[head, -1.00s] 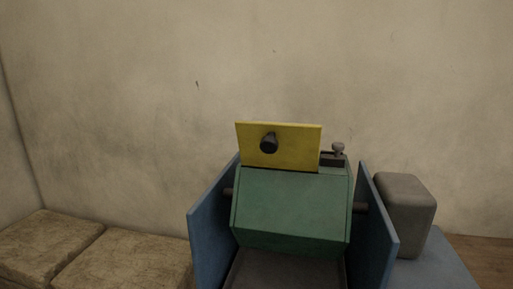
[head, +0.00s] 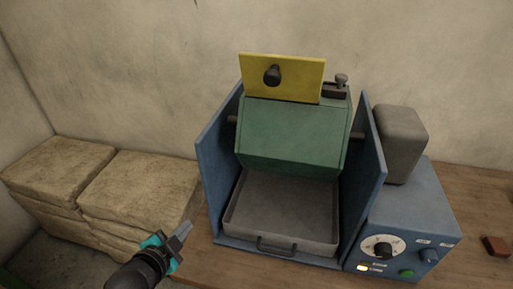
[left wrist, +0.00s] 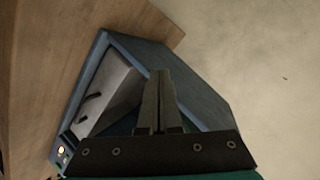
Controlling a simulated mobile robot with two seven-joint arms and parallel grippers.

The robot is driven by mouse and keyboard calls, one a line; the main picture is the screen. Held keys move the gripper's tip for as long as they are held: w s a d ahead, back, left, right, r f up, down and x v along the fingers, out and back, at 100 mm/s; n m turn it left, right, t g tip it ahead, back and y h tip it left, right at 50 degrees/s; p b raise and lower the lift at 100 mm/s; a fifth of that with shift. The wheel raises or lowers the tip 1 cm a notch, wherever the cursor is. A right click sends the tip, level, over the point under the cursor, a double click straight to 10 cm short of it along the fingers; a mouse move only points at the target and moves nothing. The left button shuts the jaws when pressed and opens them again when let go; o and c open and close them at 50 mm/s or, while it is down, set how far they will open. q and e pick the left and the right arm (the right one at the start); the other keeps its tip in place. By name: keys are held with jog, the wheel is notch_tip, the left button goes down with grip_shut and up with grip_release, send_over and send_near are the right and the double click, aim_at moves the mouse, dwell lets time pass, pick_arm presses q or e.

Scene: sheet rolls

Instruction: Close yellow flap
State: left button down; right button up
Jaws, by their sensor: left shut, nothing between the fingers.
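The yellow flap (head: 300,76) stands raised, nearly upright, at the top of the green drum (head: 290,132). A dark round knob (head: 272,75) sits on its front face. My left gripper (head: 184,231) is in front and left of the machine, below the flap's height in the picture, shut and empty, touching nothing that I can see. In the left wrist view the shut fingers (left wrist: 158,100) point toward the machine's blue side panel (left wrist: 196,95); the flap cannot be made out there. My right gripper is not in view.
Blue side panels (head: 222,165) flank the drum. A grey tray (head: 285,215) with a handle lies below it. A blue control box (head: 405,225) with a dial stands at right on the wooden table (head: 482,190). Stacked sacks (head: 130,190) are at left. A small red-brown block (head: 496,246) lies far right.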

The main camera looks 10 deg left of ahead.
pick_arm(q)
jog(key=w+r+m+t+h, duration=0.1)
jog(key=r+m, duration=0.2)
jog(key=r, duration=0.2)
jog(key=w+d+r+m+t+h, duration=0.1)
jog(key=r+m+t+h, duration=0.1)
jog(key=r, duration=0.4)
jog(key=w+d+r+m+t+h+p, duration=0.1)
jog(key=r+m+h, duration=0.1)
jog(key=r, duration=0.3)
jog(key=shift+w+r+m+t, duration=0.15)
jog(key=shift+r+m+t, duration=0.15)
jog(key=shift+m, duration=0.6)
jog(key=m+g+h+p, duration=0.3)
jog(key=m+h+p, duration=0.1)
jog(key=m+h, duration=0.75)
send_near(275, 81)
jog(key=shift+w+d+r, duration=0.75)
jog(key=shift+w+d, duration=0.25)
jog(key=shift+d, duration=1.35)
jog(key=shift+w+r+m+y, duration=0.2)
jog(key=shift+w+m+y, duration=0.25)
jog(key=shift+w, duration=0.25)
jog(key=shift+w+a+r+p, duration=0.1)
jog(key=shift+p, duration=0.25)
